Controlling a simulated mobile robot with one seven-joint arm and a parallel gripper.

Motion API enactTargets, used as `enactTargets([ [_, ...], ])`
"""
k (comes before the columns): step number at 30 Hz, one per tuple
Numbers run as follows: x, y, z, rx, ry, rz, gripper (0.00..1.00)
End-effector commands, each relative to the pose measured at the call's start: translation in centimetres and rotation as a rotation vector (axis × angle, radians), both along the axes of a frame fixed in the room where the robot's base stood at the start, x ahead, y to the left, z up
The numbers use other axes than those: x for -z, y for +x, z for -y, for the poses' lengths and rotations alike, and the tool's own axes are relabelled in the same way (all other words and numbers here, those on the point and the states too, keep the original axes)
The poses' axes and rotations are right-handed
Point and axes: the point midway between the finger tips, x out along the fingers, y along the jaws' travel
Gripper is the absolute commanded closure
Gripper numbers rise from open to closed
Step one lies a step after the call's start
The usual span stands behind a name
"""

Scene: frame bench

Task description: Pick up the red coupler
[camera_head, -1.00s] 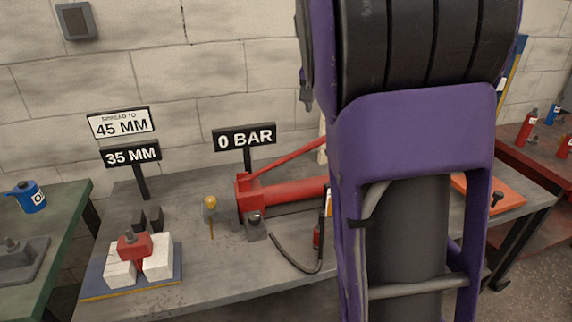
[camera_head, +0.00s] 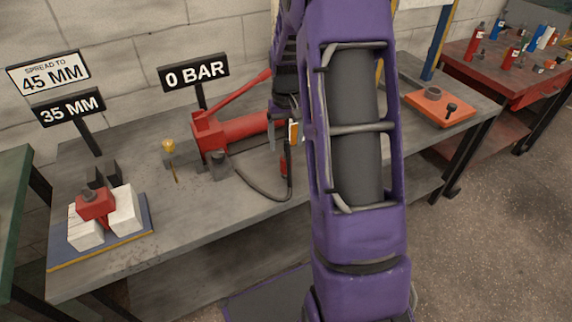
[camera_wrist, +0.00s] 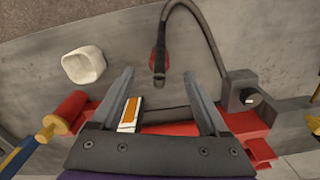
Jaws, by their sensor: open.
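The red coupler (camera_wrist: 158,62) sits at the end of a black hose, over the grey bench top in the wrist view. It also shows in the head view (camera_head: 283,165), small and partly hidden beside my arm. My gripper (camera_wrist: 158,76) is open, with one finger on each side of the coupler's line in the wrist view. Nothing is visibly held. The coupler appears between the fingertips and slightly beyond them; I cannot tell the height gap.
The red hand pump (camera_head: 235,130) with its hose lies close beside my gripper. A white cup-like piece (camera_wrist: 83,65) is near the left finger. A red spreader (camera_head: 95,204) between white blocks stands at left. An orange plate (camera_head: 440,108) lies at right.

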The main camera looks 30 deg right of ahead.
Motion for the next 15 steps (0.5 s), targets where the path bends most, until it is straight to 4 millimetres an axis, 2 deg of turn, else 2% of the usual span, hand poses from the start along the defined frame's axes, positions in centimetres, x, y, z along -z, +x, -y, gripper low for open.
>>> enactTargets([
  [1,1.3,-0.1,0.0,0.0,0.001,-0.003,0.22],
  [4,2.9,0.0,0.0,0.001,0.0,-0.001,0.22],
  [15,5.6,0.1,0.1,0.001,0.0,-0.001,0.22],
])
